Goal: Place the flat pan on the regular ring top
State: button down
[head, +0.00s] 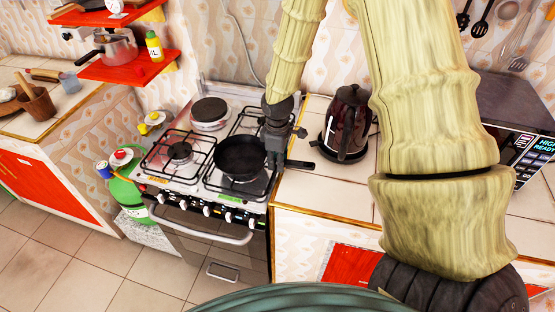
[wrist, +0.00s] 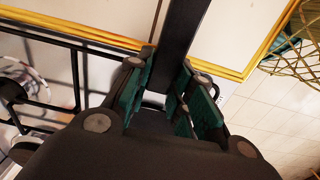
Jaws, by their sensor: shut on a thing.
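A black flat pan (head: 240,157) is over the front right gas ring of the stove (head: 190,188), its handle pointing right over the counter edge. Whether its base rests on the grate or hovers just above is unclear. My gripper (head: 277,160) comes down from above on the pan's right side. In the wrist view my gripper (wrist: 170,95) has its green-padded fingers shut on the black handle (wrist: 178,40). The round electric plate (head: 209,110) at the back left and the front left gas ring (head: 180,150) are bare.
A dark kettle (head: 347,125) stands on the counter right of my gripper. A microwave (head: 520,135) is farther right. A green gas bottle (head: 127,188) stands left of the stove. Red shelves (head: 130,66) with a pot are at the upper left.

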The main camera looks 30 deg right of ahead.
jog(key=c, duration=1.3)
grip_release()
jog(key=shift+f, duration=0.1)
jog(key=shift+o, duration=0.2)
notch_tip(320, 180, up, 12)
jog(key=b, duration=0.3)
